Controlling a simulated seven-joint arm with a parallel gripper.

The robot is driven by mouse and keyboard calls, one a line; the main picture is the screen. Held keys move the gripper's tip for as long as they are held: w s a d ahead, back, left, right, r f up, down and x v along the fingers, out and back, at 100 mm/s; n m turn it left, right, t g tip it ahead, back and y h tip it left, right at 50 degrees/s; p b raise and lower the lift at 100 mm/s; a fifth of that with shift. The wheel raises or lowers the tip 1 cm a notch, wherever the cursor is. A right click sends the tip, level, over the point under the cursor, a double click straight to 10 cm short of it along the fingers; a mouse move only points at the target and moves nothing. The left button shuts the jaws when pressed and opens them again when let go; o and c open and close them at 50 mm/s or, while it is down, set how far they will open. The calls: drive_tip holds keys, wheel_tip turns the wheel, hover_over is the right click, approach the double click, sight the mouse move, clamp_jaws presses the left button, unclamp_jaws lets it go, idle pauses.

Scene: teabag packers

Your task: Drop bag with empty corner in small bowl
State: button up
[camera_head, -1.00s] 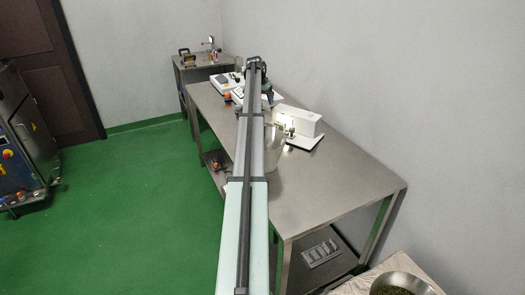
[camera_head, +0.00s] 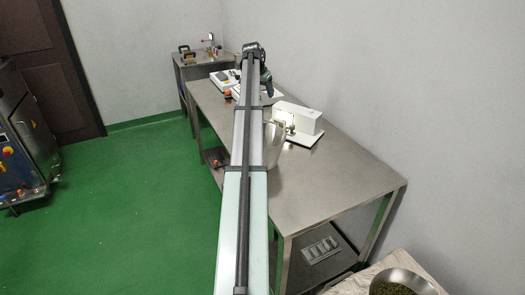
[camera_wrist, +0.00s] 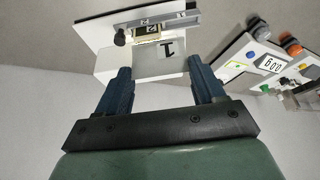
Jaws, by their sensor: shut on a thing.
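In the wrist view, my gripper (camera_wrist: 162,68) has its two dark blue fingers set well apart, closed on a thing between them. A pale grey-white face shows between the fingertips; I cannot tell the bag's outline or corners from the white machine behind. In the head view, my gripper (camera_head: 266,80) is a small dark shape hanging over the far part of the steel table, mostly hidden by my arm. A shiny steel vessel (camera_head: 276,150) stands on the table, partly behind my arm. I cannot make out a small bowl for certain.
A white machine on a flat base (camera_head: 300,122) stands right of the steel vessel. A pale device with a display (camera_wrist: 268,64) shows at the wrist view's right. A bowl of green leaves (camera_head: 405,279) is at lower right. The near part of the table (camera_head: 335,185) is clear.

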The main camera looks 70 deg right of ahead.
drive_tip(key=s+a, duration=0.3)
drive_tip(key=a, duration=0.4)
drive_tip(key=s+a, duration=0.2)
drive_tip(key=a, duration=0.6)
wheel_tip(320, 180, down, 7)
drive_tip(key=shift+s+a, duration=0.2)
drive_tip(key=shift+a, duration=0.1)
drive_tip(key=shift+f, duration=0.1)
drive_tip(key=o, duration=1.1)
drive_tip(key=shift+c, duration=0.2)
drive_tip(key=v, duration=1.3)
drive_tip(key=shift+r, duration=0.4)
drive_tip(key=shift+a, duration=0.1)
